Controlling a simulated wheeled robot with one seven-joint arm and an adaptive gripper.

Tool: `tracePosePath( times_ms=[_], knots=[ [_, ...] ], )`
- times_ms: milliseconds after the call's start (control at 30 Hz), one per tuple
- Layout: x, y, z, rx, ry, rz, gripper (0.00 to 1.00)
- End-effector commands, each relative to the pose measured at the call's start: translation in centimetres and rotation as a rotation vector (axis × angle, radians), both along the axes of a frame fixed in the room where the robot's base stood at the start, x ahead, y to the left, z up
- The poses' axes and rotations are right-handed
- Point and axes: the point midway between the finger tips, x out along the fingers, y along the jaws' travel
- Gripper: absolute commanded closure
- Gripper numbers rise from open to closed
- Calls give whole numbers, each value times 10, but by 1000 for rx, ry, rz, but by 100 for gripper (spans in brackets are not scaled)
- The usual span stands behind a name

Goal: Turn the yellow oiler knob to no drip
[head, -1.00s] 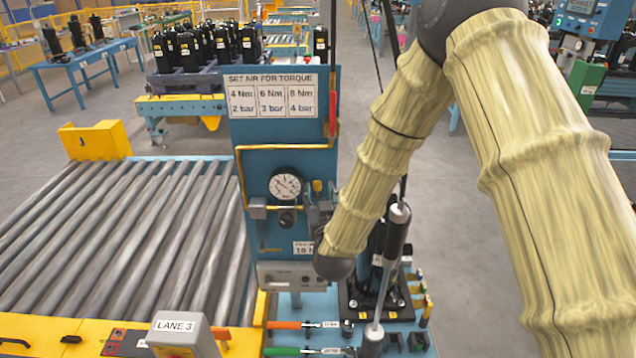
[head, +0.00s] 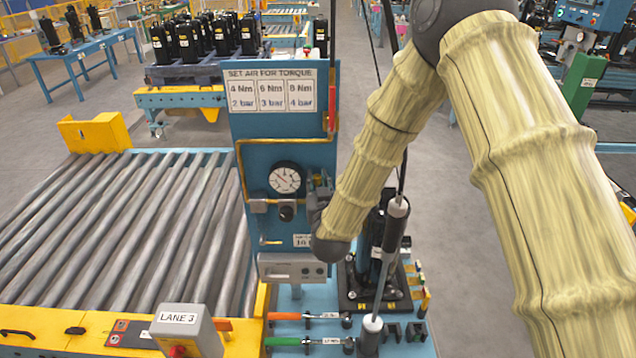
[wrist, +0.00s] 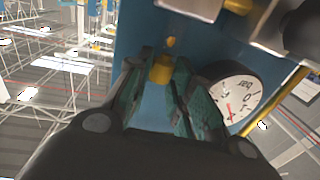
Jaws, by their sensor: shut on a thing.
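The yellow oiler knob (wrist: 161,69) shows in the wrist view between the tips of my gripper (wrist: 163,72). The jaws are shut on it, one green-grey finger on each side. A small yellow piece sits just beyond the knob, against the blue panel. In the head view my gripper (head: 319,186) is at the blue panel (head: 262,225), just right of the round gauge. The knob is hidden there behind my gripper and arm. I cannot read the knob's setting.
The pressure gauge (head: 286,178) is close to my gripper, and a dark regulator knob (head: 286,213) hangs below it. A hanging tool (head: 393,235) stands right of my forearm. A roller conveyor (head: 120,230) fills the left.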

Motion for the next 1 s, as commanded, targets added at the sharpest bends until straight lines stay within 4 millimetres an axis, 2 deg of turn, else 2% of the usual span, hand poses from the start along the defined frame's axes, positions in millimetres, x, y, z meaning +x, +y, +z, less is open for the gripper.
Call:
tracePosePath(
  times_ms=[167,800,1000],
  knots=[
    [1,1,-2,1,-3,-37,100],
    [2,8,0,0,-4,-360,100],
    [1,9,1,1,-2,-397,100]
  ],
)
